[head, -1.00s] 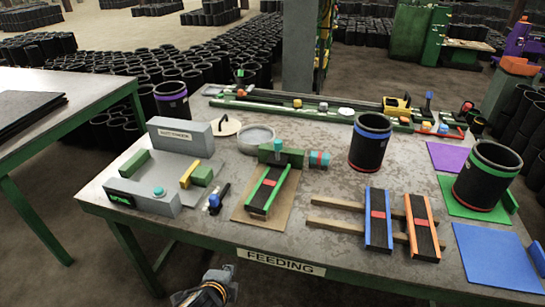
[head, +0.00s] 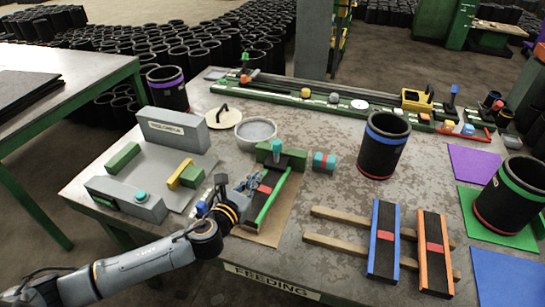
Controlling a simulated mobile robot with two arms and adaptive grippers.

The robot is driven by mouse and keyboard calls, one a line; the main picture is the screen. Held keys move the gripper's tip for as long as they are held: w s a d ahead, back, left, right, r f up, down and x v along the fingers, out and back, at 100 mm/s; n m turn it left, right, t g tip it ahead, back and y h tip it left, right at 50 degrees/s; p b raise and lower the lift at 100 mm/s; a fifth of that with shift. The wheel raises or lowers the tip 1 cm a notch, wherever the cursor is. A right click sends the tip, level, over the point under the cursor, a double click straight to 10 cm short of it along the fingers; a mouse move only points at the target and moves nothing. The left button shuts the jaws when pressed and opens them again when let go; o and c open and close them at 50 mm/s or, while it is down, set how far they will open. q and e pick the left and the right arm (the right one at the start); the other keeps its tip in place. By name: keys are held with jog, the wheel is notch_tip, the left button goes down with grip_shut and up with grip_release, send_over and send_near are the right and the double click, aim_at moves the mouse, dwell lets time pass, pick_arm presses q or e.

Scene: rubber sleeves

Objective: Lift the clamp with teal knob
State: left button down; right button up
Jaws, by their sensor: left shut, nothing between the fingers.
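The clamp is a green block (head: 293,158) with an upright teal knob (head: 276,147). It sits across the far end of a black strip with green edge rails (head: 272,198), which lies on a brown board (head: 282,218). My left gripper (head: 255,181) is shut and empty. It is over the left side of the strip, short of the clamp and to its lower left, and covers part of the strip's left rail. My right gripper is out of view.
A grey station (head: 172,132) with green and yellow blocks is to the left. A round grey dish (head: 256,131) and a small teal-and-red block (head: 324,162) flank the clamp. A tall blue-banded black sleeve (head: 383,150) stands to the right, behind blue-edged and orange-edged strips (head: 432,245).

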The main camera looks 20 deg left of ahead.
pick_arm(q)
jog(key=shift+s+r, duration=0.2)
jog(key=shift+s, duration=0.15)
jog(key=shift+w, duration=0.25)
send_near(275, 154)
jog(key=x, duration=0.5)
jog(key=shift+w+f, duration=0.1)
jog(key=shift+w, duration=0.35)
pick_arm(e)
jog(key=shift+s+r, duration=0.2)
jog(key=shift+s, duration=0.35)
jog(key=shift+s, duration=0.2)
